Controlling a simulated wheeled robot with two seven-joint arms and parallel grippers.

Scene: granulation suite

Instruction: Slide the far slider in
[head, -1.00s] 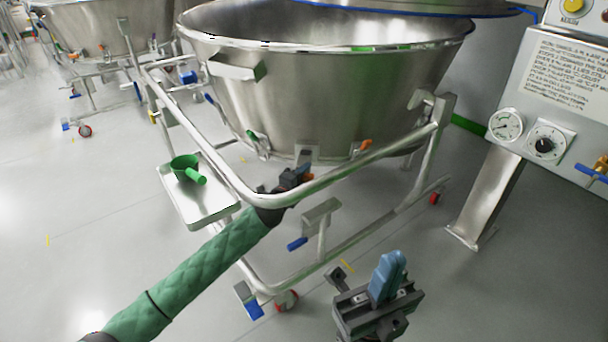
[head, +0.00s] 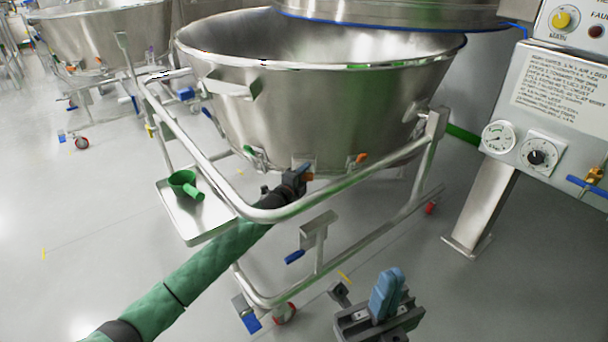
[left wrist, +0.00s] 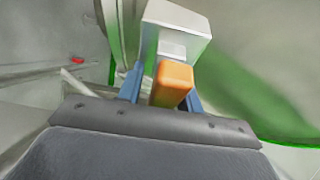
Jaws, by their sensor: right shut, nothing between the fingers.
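Small coloured tabs sit on fittings low on the steel bowl (head: 330,110): a green one (head: 249,150) at left, an orange one (head: 308,173) in the middle and an orange one (head: 362,158) at right. I cannot tell for sure which is the far slider. My left gripper (head: 300,176) is at the middle orange tab, under the bowl's near side. In the left wrist view the orange block (left wrist: 172,84) lies between my blue fingers, with a thin gap at its left, in front of a pale metal block (left wrist: 176,28). My right gripper (head: 388,292) is shut and empty, low at right.
The trolley's bent tube rail (head: 290,208) runs in front of the bowl, close over my left forearm. A side tray (head: 205,222) holds a green scoop (head: 185,184). A control panel (head: 560,110) on a post stands at right. Open floor lies at left.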

